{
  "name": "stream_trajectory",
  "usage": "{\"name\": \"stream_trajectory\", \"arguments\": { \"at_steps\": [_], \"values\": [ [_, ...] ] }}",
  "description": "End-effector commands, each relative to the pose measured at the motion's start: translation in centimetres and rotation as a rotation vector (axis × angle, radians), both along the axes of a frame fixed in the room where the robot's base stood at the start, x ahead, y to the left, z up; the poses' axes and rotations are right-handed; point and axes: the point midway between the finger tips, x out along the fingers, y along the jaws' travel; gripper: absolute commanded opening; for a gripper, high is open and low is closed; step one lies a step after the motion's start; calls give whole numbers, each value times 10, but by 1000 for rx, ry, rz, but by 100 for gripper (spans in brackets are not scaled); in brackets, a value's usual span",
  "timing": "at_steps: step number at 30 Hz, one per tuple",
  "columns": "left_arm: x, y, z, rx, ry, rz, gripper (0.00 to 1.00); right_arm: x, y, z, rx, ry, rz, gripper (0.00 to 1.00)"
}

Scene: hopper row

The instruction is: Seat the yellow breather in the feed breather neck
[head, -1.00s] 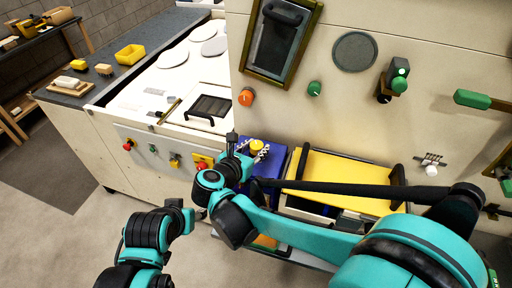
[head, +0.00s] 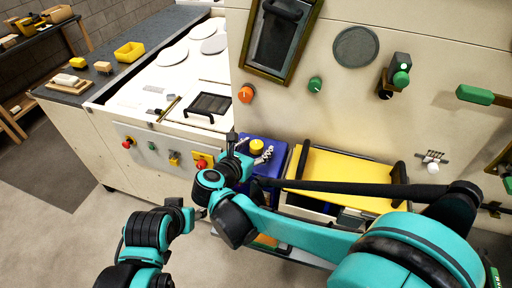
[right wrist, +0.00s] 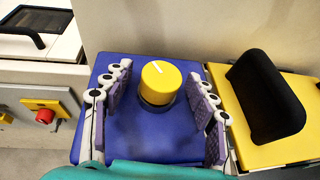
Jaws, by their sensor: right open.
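The yellow breather (right wrist: 160,82) is a round cap with a white line on top. It stands on a dark collar (right wrist: 156,108) on top of a blue box (right wrist: 150,140); I cannot tell how deep it sits. The breather also shows in the head view (head: 257,146). My right gripper (right wrist: 160,95) is open, with its jointed fingers on both sides of the breather and a visible gap on each side. In the head view my right gripper (head: 255,152) is over the blue box. My left arm shows at lower left, but its fingers cannot be made out.
A yellow-topped bin (head: 335,178) with black handles stands just right of the blue box. The tall cream panel (head: 440,120) behind carries an orange knob (head: 246,94) and a green knob (head: 315,84). A low cabinet with red and yellow controls is at left.

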Motion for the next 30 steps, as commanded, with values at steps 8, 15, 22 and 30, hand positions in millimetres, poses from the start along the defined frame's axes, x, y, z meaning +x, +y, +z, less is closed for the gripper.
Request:
{"name": "stream_trajectory", "arguments": {
  "at_steps": [8,15,22,30],
  "values": [
    [0,0,0,0,0,0,49,0,0,29,0,0,0,58],
    [0,0,0,0,0,0,49,0,0,76,0,0,0,58],
    [0,0,0,0,0,0,49,0,0,98,0,0,0,58],
    [0,0,0,0,0,0,49,0,0,100,0,0,0,58]
  ]
}}
